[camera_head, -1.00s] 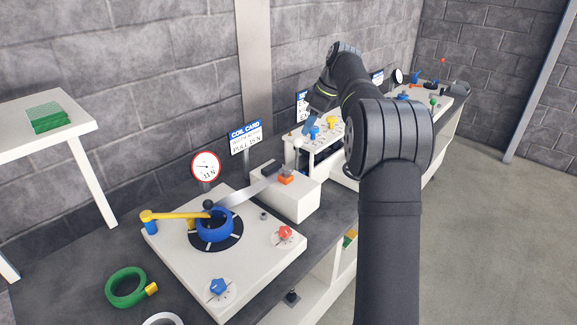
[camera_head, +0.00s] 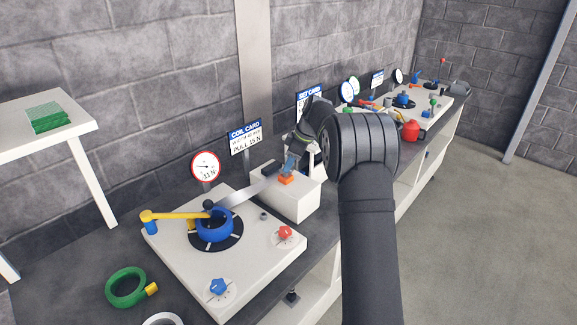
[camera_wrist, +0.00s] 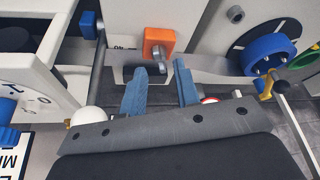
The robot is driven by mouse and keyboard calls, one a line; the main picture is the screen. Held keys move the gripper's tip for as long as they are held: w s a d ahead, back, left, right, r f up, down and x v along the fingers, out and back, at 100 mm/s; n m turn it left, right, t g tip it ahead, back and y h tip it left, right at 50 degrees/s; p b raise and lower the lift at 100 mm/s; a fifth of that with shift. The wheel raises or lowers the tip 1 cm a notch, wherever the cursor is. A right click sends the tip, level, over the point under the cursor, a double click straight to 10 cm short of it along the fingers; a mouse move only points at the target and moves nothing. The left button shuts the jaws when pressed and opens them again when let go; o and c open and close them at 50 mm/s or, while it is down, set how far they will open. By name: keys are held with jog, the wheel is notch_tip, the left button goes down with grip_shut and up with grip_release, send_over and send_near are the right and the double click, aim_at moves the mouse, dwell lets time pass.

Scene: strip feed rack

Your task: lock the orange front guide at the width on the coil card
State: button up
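The orange front guide (camera_head: 286,180) sits on the white block (camera_head: 294,204) by the metal strip (camera_head: 243,195). In the wrist view the orange guide (camera_wrist: 158,36) shows close up, with a grey lever or pin (camera_wrist: 159,56) on it. My gripper (camera_head: 289,165) is just above the guide. In the wrist view my gripper (camera_wrist: 160,78) has its two blue fingers apart with nothing between them, and the guide lies just beyond the tips. The coil card (camera_head: 245,137) stands behind; its width line is too small to read, and its lower line appears to be a pull value.
A red knob (camera_head: 285,232) and a blue knob (camera_head: 218,287) are in front. A round gauge (camera_head: 206,166) stands behind. A green ring (camera_head: 125,288) lies at left.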

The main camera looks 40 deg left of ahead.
jog(key=shift+x, duration=0.85)
grip_shut()
